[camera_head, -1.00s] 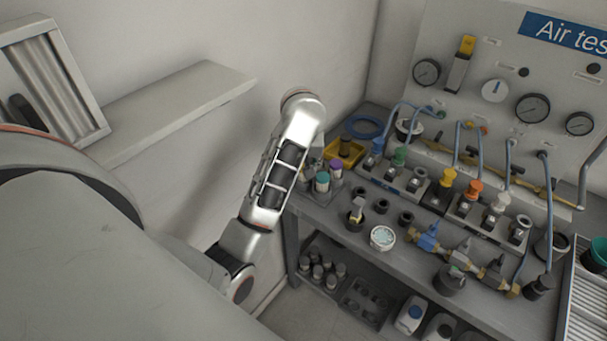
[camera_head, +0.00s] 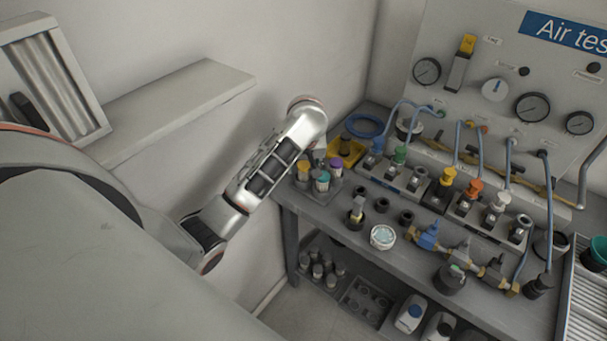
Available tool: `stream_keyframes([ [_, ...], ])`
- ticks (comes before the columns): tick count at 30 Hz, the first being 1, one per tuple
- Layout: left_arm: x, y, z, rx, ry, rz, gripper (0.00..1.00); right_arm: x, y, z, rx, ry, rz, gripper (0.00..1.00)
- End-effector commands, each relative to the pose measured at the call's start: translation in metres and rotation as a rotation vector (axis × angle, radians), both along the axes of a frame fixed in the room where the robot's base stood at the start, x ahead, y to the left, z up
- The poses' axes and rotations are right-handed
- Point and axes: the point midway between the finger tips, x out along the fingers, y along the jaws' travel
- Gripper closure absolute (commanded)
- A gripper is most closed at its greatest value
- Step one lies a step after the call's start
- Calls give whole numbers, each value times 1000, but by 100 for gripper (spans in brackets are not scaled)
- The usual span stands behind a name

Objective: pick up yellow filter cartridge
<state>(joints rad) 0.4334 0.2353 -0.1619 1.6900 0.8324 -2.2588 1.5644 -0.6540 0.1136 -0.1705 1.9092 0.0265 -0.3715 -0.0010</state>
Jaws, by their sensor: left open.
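The yellow filter cartridge (camera_head: 303,172) appears as a small yellow-orange-topped cylinder at the left of a small grey rack on the bench's left end. Cartridges with teal (camera_head: 323,181) and purple (camera_head: 336,163) tops stand beside it. My left gripper (camera_head: 318,156) is open, mostly hidden behind my own forearm and wrist, just above and behind the rack. I cannot see its fingers clearly or whether they touch anything. My right gripper is out of view.
A yellow tray (camera_head: 350,152) and a blue hose coil (camera_head: 365,126) lie behind the rack. Black cups and a white round jar (camera_head: 383,237) stand to the right, before valves and hoses. A wall shelf (camera_head: 180,105) is at the left.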

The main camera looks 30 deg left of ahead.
Motion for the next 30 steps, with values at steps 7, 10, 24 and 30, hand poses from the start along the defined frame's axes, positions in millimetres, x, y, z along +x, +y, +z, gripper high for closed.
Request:
stream_keyframes([
  [7,3,2,-7,0,-1,0,55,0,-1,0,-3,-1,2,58],
  [10,3,2,-7,0,-1,0,55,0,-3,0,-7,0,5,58],
  [24,3,2,-6,0,-1,0,96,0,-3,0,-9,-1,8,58],
  [30,5,4,-4,0,-2,0,96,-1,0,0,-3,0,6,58],
])
